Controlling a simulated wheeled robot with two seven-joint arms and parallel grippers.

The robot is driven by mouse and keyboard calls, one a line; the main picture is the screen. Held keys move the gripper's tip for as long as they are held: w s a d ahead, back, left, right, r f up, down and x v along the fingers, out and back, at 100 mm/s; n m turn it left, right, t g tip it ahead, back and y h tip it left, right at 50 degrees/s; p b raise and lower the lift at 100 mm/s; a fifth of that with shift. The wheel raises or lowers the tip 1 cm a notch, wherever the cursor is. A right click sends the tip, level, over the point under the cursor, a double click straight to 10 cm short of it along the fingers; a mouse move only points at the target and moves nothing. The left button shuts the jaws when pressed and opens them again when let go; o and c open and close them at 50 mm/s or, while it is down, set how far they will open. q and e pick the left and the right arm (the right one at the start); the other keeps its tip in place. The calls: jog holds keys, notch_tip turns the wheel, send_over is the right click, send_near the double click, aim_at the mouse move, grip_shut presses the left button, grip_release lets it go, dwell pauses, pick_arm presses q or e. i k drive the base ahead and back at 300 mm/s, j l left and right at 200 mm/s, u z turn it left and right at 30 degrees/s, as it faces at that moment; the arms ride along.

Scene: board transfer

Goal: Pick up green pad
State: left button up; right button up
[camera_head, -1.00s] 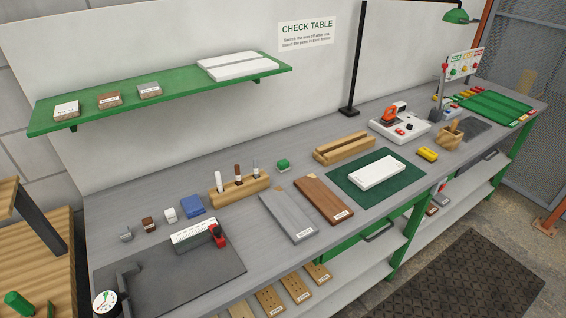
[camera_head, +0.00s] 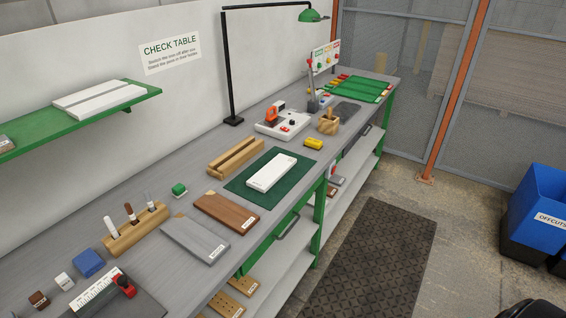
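A small green pad (camera_head: 179,190) lies on the grey workbench (camera_head: 75,235), behind the grey board (camera_head: 194,238) and to the right of the wooden pen holder (camera_head: 136,229). A larger dark green mat (camera_head: 240,185) lies further along the bench, with a white block (camera_head: 271,172) on it. Neither of my grippers shows in the view.
A brown board (camera_head: 226,213) and a wooden grooved block (camera_head: 236,157) lie near the small pad. A blue block (camera_head: 88,263) lies at the lower left. A black lamp post (camera_head: 230,70) stands behind. The floor mat (camera_head: 370,260) is clear.

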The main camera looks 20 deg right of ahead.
aim_at(179, 190)
jog(key=i+l, duration=0.1)
jog(key=l, duration=0.15)
jog(key=i+l, duration=0.15)
jog(key=i+l+u, duration=0.15)
jog(key=l, duration=0.2)
jog(key=i+l+u, duration=0.2)
jog(key=l, duration=0.2)
jog(key=l+u, duration=0.15)
jog(key=l, duration=0.2)
jog(key=i+l+u, duration=0.15)
jog(key=l, duration=0.25)
